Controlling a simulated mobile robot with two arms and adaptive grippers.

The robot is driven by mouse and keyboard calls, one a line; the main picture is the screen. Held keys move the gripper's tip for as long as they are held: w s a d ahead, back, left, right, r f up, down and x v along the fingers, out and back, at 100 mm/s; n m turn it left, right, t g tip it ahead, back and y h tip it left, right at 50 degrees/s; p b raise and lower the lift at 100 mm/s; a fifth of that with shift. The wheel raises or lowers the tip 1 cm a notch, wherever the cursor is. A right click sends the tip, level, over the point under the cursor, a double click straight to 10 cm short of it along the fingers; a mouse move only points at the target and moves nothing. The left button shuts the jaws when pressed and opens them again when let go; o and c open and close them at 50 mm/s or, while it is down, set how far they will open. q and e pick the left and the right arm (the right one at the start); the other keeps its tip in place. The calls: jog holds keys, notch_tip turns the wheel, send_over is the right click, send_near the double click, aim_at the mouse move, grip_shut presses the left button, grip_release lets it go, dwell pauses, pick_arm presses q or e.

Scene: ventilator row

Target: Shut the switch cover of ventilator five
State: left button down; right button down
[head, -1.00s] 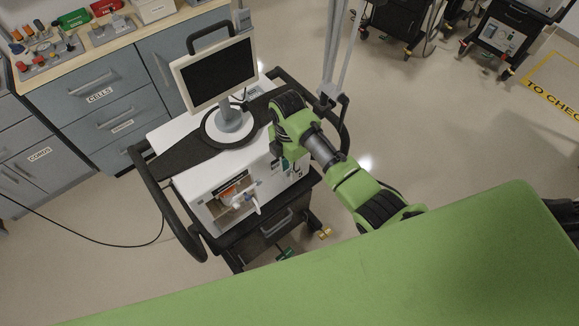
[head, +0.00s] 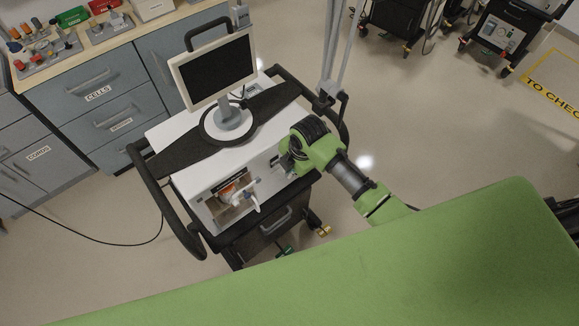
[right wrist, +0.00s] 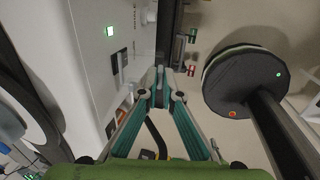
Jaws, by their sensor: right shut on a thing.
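The ventilator (head: 180,178) is a white box on a dark cart, with a tilted black screen on top. My right gripper (right wrist: 161,97) reaches its right front side. In the right wrist view its teal fingers converge close beside the white panel (right wrist: 88,60), with the tips drawn together on a small grey piece, apparently the switch cover. The cover's exact outline and angle are too small to tell. My left gripper is not in view.
An open bay with a white fitting (head: 250,195) is in the ventilator's front. Black handrails (head: 160,200) curve around the cart. Blue-grey drawers (head: 110,90) stand at left. Open floor lies to the right.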

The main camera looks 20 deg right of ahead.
notch_tip(320, 180, down, 8)
jog(key=w+t+y+b, duration=0.2)
jog(key=t+y+b, duration=0.3)
jog(key=t+b, duration=0.9)
jog(key=a+b, duration=0.1)
jog(key=b, duration=1.2)
jog(key=shift+w+y, duration=0.3)
jog(key=shift+f, duration=0.1)
jog(key=c, duration=2.2)
grip_release()
jog(key=shift+w, duration=0.1)
jog(key=shift+c, duration=0.2)
